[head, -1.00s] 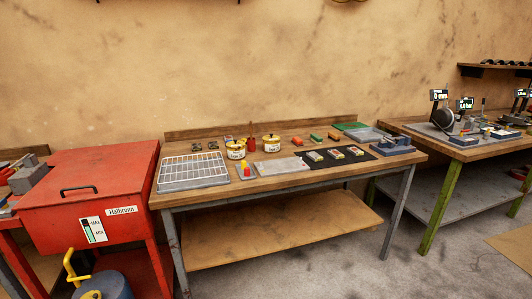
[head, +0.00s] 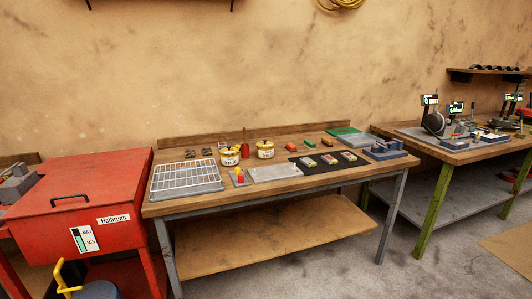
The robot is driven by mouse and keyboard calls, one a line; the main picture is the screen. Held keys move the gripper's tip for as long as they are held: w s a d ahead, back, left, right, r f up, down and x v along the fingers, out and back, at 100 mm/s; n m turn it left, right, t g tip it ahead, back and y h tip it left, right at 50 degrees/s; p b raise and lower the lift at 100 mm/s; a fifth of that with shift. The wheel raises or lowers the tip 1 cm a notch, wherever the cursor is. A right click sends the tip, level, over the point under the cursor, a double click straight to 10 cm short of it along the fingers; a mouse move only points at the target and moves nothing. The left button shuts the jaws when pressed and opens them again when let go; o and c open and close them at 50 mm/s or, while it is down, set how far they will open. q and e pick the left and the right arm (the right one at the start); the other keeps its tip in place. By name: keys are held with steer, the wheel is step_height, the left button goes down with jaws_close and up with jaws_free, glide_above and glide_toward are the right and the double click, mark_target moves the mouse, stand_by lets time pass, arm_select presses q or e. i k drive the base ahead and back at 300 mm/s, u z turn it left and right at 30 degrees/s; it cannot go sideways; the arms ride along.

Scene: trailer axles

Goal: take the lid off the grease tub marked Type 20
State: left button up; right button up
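Two small grease tubs with pale yellow sides stand near the back middle of the wooden workbench (head: 270,212). The left tub (head: 230,158) shows yellow and dark on top; the right tub (head: 265,151) has a light top with a small dark knob. Their labels are too small to read, so I cannot tell which is marked Type 20. Neither of my grippers is in view.
A wire rack tray (head: 186,193) covers the bench's left end. A grey plate (head: 274,173), a black mat (head: 335,168) with several small packs, and a blue fixture (head: 385,150) lie rightward. A red cabinet (head: 85,205) stands left; a second bench (head: 450,153) stands right.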

mark_target(264, 144)
steer(key=u, duration=0.35)
steer(key=i, duration=2)
steer(key=z, duration=0.1)
